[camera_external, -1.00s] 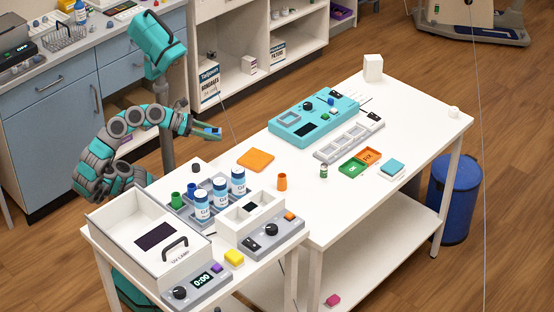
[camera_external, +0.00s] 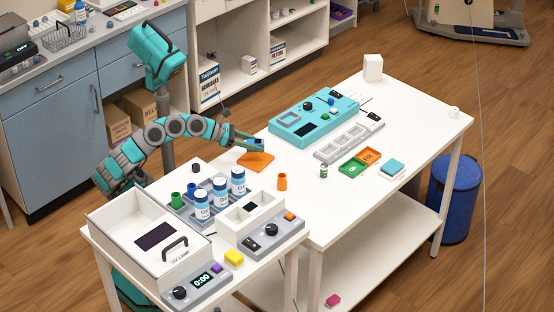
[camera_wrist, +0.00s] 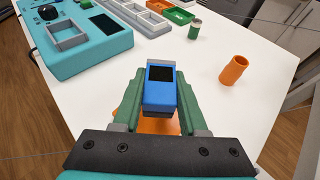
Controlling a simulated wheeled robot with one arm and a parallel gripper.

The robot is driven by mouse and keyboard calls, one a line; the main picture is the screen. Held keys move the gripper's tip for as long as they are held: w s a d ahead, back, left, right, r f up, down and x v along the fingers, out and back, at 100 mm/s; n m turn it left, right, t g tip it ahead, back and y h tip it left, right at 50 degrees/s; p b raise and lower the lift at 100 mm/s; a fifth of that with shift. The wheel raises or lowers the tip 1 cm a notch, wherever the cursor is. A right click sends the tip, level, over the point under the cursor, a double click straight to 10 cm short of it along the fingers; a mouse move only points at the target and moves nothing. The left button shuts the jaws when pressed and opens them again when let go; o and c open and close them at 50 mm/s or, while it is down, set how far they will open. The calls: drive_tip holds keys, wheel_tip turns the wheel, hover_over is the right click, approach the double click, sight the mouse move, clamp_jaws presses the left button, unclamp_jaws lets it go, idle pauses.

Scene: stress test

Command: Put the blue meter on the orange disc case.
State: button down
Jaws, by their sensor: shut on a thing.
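The blue meter (camera_wrist: 160,93), a small block with a black screen, is held between the two green fingers of my gripper (camera_wrist: 158,95) in the wrist view. My gripper (camera_external: 258,145) is shut on the meter and stands over the orange disc case (camera_external: 256,162) in the external view. The flat orange case lies on the white table; its far part is hidden by the gripper. In the wrist view the case (camera_wrist: 160,126) shows only in part below the meter. I cannot tell whether the meter touches the case.
A teal device (camera_external: 313,118) lies beyond the case, with a grey compartment tray (camera_external: 349,143) beside it. An orange cylinder (camera_external: 282,182) stands right of the case. Blue-and-white bottles (camera_external: 238,182) stand in a rack in front.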

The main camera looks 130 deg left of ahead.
sight(256, 158)
drive_tip(key=shift+f+b, duration=0.9)
drive_tip(key=shift+f, duration=0.8)
drive_tip(key=shift+f, duration=0.1)
drive_tip(key=shift+c, duration=2.2)
unclamp_jaws()
drive_tip(key=shift+r, duration=0.2)
drive_tip(key=p+v, duration=0.3)
drive_tip(key=v, duration=0.7)
drive_tip(key=shift+s+d+r, duration=0.1)
drive_tip(key=shift+s+r, duration=0.05)
drive_tip(key=shift+v, duration=0.75)
